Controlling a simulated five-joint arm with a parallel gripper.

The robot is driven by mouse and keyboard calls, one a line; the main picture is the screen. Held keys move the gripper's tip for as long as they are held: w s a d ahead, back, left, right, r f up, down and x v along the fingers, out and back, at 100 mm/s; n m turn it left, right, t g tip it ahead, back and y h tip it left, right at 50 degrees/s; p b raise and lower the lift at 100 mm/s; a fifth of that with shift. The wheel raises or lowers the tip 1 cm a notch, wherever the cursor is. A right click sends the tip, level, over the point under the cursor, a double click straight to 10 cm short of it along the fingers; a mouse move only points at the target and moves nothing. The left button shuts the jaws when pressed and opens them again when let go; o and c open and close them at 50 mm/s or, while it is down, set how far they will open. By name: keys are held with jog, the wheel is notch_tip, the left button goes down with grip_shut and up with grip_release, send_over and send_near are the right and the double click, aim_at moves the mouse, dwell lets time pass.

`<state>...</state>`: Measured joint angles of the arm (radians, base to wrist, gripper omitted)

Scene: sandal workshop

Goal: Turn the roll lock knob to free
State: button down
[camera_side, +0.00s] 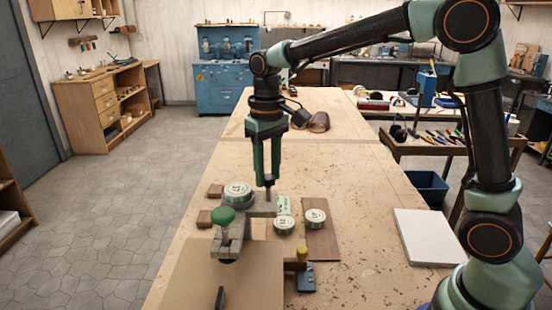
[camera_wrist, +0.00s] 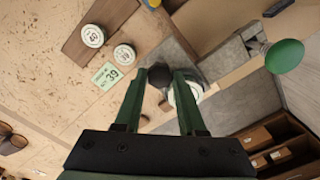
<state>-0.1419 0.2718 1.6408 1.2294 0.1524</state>
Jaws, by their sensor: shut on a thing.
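The roll lock knob (camera_wrist: 159,76) is dark and faceted and sits between my two fingertips in the wrist view. My gripper (camera_side: 267,182) points straight down over the grey fixture (camera_side: 233,238) and is shut on the knob. In the side view the fingers mostly hide the knob, so its turn angle cannot be read. A green ball handle (camera_side: 222,215) stands on the fixture to the left and nearer the camera; it also shows in the wrist view (camera_wrist: 285,56). A round numbered disc (camera_side: 238,192) sits just left of my fingers.
Two more numbered discs (camera_side: 284,224) (camera_side: 316,217) lie to the right, one on a brown strip (camera_side: 322,240). A green number card (camera_side: 285,203) lies between. A brown sheet (camera_side: 215,280) covers the front. A white slab (camera_side: 428,237) lies right. The bench behind is mostly clear.

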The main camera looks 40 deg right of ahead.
dwell(0.3)
jog(key=c, duration=0.5)
grip_release()
jog(key=shift+r, duration=0.1)
notch_tip(320, 180, up, 12)
jog(key=shift+s, duration=0.1)
jog(key=t, duration=0.3)
send_near(271, 177)
jog(key=s+d+r, duration=0.2)
jog(key=s+d, duration=0.2)
jog(key=s, duration=0.1)
jog(key=s+d+f+t, duration=0.1)
jog(key=s+f+t, duration=0.1)
jog(key=s+f, duration=0.3)
jog(key=shift+s+d+f+t, duration=0.25)
jog(key=shift+d+f+t, duration=0.05)
jog(key=shift+f, duration=0.5)
